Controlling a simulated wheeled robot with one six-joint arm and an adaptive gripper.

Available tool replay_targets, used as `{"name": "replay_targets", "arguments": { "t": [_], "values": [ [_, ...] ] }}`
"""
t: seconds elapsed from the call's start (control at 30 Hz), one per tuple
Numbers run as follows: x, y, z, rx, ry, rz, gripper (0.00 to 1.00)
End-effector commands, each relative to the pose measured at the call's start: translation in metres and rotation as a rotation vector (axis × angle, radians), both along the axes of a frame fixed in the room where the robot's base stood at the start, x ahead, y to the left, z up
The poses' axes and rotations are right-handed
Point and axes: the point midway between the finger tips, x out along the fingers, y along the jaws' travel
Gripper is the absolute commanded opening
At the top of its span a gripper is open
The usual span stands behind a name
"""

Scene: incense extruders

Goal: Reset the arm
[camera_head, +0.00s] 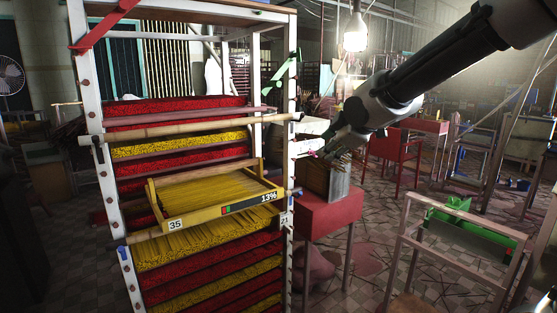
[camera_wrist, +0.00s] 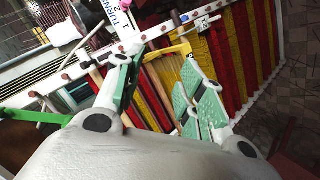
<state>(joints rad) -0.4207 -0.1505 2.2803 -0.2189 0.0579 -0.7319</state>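My gripper (camera_head: 328,148) is in the head view to the right of the tall white rack, small and dark at the end of my arm, which reaches in from the upper right. In the wrist view my gripper (camera_wrist: 160,68) has its two green-padded fingers spread apart, with nothing held between them. The rack shows beyond the gap. A yellow tray (camera_head: 225,210) of yellow sticks, marked 35 and 13%, juts from the rack's front, to the left of my gripper and apart from it.
The white rack (camera_head: 108,190) holds several layers of red and yellow sticks. A bamboo pole (camera_head: 200,127) crosses its front. A red table (camera_head: 325,212) with a box-like block (camera_head: 325,182) stands close below my gripper. A frame with a green tray (camera_head: 470,232) stands at right. Tiled floor lies between.

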Motion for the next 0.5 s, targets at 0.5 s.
{"name": "replay_targets", "arguments": {
  "t": [0.5],
  "values": [
    [-0.291, -0.199, -0.078, 0.427, 0.744, -1.1, 0.39]
  ]
}}
